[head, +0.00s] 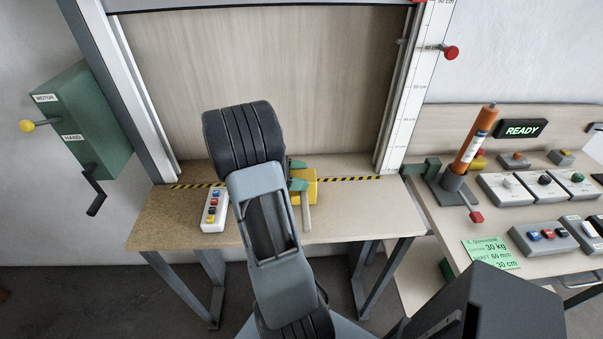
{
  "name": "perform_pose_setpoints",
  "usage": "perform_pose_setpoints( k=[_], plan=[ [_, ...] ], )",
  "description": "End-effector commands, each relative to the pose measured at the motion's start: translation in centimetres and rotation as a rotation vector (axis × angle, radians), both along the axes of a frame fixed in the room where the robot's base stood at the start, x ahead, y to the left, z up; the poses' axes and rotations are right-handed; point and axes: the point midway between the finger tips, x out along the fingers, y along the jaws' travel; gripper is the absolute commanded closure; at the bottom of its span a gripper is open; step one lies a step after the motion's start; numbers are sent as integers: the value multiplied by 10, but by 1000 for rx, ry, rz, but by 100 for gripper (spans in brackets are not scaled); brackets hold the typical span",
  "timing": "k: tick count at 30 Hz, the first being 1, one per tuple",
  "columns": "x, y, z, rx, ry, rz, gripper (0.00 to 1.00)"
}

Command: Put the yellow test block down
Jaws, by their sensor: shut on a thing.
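The yellow test block (309,190) shows at the middle of the wooden table (160,225), beside my arm and in front of the shutter opening. My gripper (299,174) has green fingers and is shut on the yellow block. My dark wrist and grey arm link hide the block's left side and part of the gripper. I cannot tell whether the block touches the tabletop or hangs just above it.
A black and yellow striped line (350,179) runs along the table under the shutter. A white button box (214,210) stands left of my arm. A pale bar (306,214) shows by the block. The right bench holds an orange cylinder (474,139) and several control boxes.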

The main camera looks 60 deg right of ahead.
Motion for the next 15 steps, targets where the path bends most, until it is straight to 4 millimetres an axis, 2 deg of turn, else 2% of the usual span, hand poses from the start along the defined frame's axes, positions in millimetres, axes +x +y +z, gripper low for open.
perform_pose_setpoints(
  k=[12, 13, 15],
  plan=[
    [0, 0, -4, -1, -1, 0, 62],
    [0, 0, -4, -1, -1, 0, 34],
    [0, 0, -3, -1, -1, 0, 27]
  ],
)
